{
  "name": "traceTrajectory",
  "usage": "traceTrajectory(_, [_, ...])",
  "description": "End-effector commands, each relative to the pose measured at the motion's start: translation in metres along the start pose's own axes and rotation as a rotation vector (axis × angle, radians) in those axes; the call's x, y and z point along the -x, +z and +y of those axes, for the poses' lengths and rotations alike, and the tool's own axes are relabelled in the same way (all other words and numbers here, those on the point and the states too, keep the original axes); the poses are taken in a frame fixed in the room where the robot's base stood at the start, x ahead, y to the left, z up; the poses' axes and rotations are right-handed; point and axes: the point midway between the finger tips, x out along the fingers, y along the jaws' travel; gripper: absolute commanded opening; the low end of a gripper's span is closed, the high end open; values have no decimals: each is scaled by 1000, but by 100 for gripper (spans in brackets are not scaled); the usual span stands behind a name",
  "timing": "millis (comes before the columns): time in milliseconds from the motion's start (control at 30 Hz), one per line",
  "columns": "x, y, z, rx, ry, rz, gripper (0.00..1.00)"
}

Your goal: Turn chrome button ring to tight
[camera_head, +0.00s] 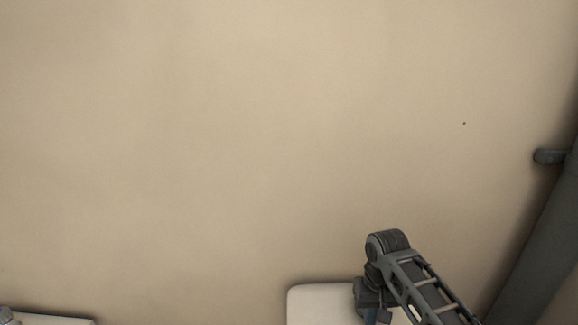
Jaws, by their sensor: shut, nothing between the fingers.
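I cannot make out the chrome button ring in the head view. A small grey metallic piece (7,316) shows at the bottom left corner, mostly cut off by the frame edge, and I cannot tell what it is. My dark arm rises from the bottom right to a rounded joint and bends down again. The fingers of my gripper do not show in this view.
A plain beige wall (230,140) fills most of the view. A pale rounded panel (318,303) stands behind my arm at the bottom. Another pale edge (55,319) shows at bottom left. A dark sloping post (545,250) with a short stub (549,156) runs along the right.

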Motion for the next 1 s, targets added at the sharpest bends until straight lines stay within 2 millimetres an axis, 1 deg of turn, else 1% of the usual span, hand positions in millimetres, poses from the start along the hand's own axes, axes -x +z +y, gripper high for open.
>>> traceTrajectory(33, [2, -2, -1, 1, 0, 5, 0])
traceTrajectory(367, [3, -5, -7, -1, 1, 7, 0])
traceTrajectory(1000, [5, -5, -7, -3, 1, 10, 0])
